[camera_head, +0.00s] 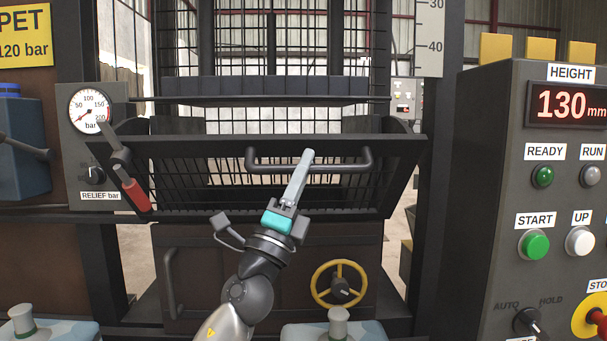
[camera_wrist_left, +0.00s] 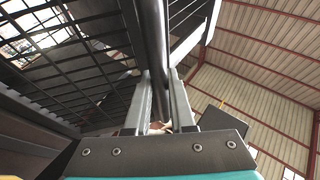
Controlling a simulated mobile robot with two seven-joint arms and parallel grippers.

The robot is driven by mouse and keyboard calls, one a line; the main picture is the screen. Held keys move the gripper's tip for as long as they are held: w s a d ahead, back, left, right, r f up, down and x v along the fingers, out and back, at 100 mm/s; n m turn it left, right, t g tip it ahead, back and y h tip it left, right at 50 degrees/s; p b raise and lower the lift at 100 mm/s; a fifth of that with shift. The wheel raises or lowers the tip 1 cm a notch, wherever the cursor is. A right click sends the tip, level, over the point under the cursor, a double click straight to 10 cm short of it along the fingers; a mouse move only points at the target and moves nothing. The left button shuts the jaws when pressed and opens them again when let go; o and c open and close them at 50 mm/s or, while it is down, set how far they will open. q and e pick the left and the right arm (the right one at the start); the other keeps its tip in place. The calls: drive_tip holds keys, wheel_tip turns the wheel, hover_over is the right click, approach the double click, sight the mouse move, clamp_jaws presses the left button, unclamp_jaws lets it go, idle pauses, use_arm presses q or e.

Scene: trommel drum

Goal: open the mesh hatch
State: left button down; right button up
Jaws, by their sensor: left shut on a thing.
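The mesh hatch (camera_head: 220,145) is a dark-framed grid panel in the middle of the head view. Its top edge leans out toward me, with a gap above it. Its dark bar handle (camera_head: 340,166) runs along the upper part. My left gripper (camera_head: 306,158) reaches up from below and is shut on this handle. In the left wrist view the handle (camera_wrist_left: 153,40) runs between the two fingers of the gripper (camera_wrist_left: 160,82), and the hatch mesh (camera_wrist_left: 75,75) is on the left. The far finger is mostly hidden in the head view. My right gripper is not in view.
A red-gripped lever (camera_head: 135,193) stands at the hatch's left side, near a pressure gauge (camera_head: 91,110). A yellow handwheel (camera_head: 340,285) is below right. A control panel (camera_head: 490,130) reading 130 mm stands at the right. A dark crossbar (camera_head: 275,100) spans above the hatch.

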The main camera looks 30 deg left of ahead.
use_arm(q)
drive_tip(key=c, duration=0.8)
unclamp_jaws()
drive_tip(key=shift+o, duration=0.2)
drive_tip(key=shift+s+f, duration=0.25)
drive_tip(key=shift+f, duration=0.1)
drive_tip(key=b+v, duration=0.6)
drive_tip(key=v, duration=0.8)
drive_tip(key=shift+s, duration=0.15)
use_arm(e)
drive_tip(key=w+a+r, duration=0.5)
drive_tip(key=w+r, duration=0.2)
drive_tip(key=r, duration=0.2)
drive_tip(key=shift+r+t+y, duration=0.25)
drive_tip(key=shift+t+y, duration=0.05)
use_arm(q)
drive_tip(key=shift+a, duration=0.1)
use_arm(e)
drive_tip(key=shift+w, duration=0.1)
